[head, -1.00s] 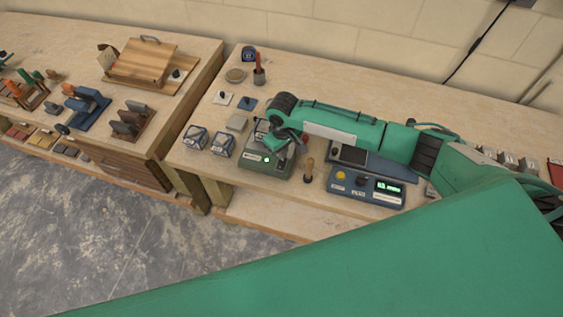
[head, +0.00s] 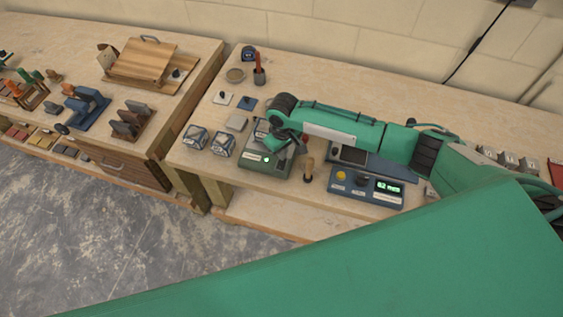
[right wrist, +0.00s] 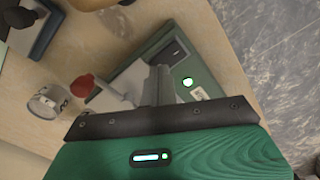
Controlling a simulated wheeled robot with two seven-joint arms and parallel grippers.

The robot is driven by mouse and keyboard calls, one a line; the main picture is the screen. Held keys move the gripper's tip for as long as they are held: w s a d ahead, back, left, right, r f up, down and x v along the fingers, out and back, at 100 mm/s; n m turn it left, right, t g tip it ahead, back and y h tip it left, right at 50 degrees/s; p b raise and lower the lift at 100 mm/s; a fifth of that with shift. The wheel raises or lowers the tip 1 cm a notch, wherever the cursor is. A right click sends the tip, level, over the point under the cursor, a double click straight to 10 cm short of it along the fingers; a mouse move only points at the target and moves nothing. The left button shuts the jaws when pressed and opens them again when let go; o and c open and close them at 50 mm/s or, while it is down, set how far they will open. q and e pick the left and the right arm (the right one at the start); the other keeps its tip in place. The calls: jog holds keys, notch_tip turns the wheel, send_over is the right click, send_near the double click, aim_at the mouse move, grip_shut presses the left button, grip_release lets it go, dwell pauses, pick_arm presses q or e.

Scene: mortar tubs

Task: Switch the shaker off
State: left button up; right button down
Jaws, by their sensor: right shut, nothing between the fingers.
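The shaker looks to be the green box-shaped device (head: 254,172) on the right bench, with a lit green lamp on its front. In the right wrist view the same green box (right wrist: 202,68) shows its glowing lamp and a small dark switch-like part (right wrist: 175,52). My right gripper (head: 275,145) is over this box, and its arm hides part of the top. In the right wrist view my right gripper (right wrist: 158,72) is shut and empty, its fingers in front of the box. I cannot tell whether they touch it. My left gripper is not in view.
A blue device (head: 365,190) with a yellow knob and a lit display stands to the right. Two small boxes (head: 195,137) (head: 222,144) stand to the left. In the right wrist view a red knob (right wrist: 82,86) is close to the fingers.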

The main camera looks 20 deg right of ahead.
jog(key=shift+f, duration=0.7)
jog(key=shift+r, duration=0.1)
notch_tip(320, 180, up, 7)
jog(key=p, duration=0.7)
dwell(0.3)
dwell(0.4)
